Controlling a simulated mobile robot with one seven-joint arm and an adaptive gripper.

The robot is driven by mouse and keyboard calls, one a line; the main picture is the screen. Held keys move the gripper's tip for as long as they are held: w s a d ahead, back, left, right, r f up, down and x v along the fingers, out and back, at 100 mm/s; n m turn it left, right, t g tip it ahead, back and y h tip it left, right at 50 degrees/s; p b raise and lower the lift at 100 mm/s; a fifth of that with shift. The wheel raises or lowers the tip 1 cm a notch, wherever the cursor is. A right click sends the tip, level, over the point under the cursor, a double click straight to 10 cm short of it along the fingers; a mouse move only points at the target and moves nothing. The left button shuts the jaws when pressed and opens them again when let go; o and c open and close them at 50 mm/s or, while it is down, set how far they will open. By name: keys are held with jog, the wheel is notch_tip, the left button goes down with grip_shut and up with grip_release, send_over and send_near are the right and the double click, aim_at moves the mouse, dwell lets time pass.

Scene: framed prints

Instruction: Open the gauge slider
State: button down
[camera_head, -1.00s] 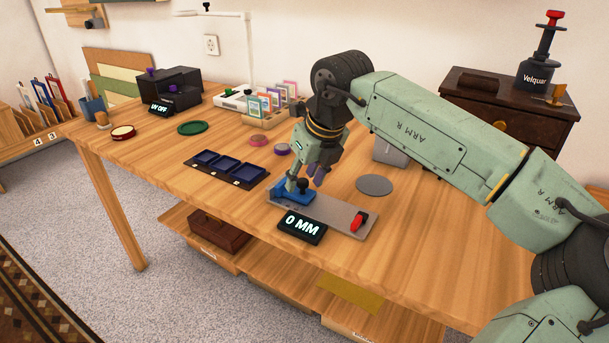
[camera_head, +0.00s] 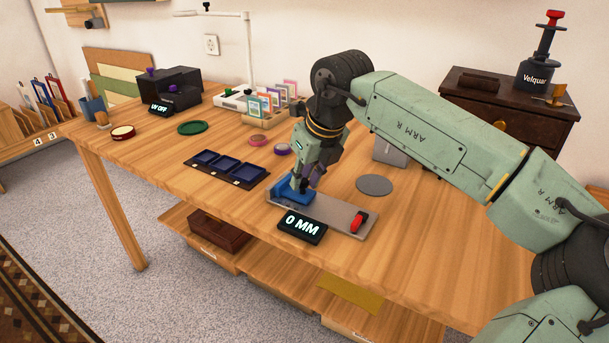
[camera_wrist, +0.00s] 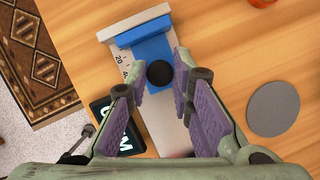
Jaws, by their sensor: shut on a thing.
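The gauge is a grey plate (camera_head: 325,213) near the table's front edge. Its blue slider (camera_head: 289,196) is at the plate's left end, and it also shows at the top of the wrist view (camera_wrist: 151,48). A round black knob (camera_wrist: 159,74) stands on the slider. My gripper (camera_head: 305,184) is down over the slider, its purple-padded fingers (camera_wrist: 160,82) on either side of the knob and shut on it. The gauge's display (camera_head: 302,227) in front reads 0 MM. Some scale marks show beside the slider in the wrist view.
A red toggle (camera_head: 359,220) is on the plate's right end. A grey disc (camera_head: 374,185) lies behind the plate on the right. A dark tray with blue compartments (camera_head: 227,168) is to the left. The table right of the plate is clear.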

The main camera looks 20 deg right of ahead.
jog(key=s+d, duration=0.1)
jog(key=s, duration=0.1)
jog(key=s+d+b, duration=0.1)
jog(key=s+d, duration=0.2)
jog(key=shift+s+d+b, duration=0.25)
jog(key=shift+s+b, duration=0.1)
jog(key=shift+s, duration=0.05)
jog(key=c, duration=1.4)
grip_release()
jog(key=shift+c, duration=0.2)
jog(key=v, duration=1.2)
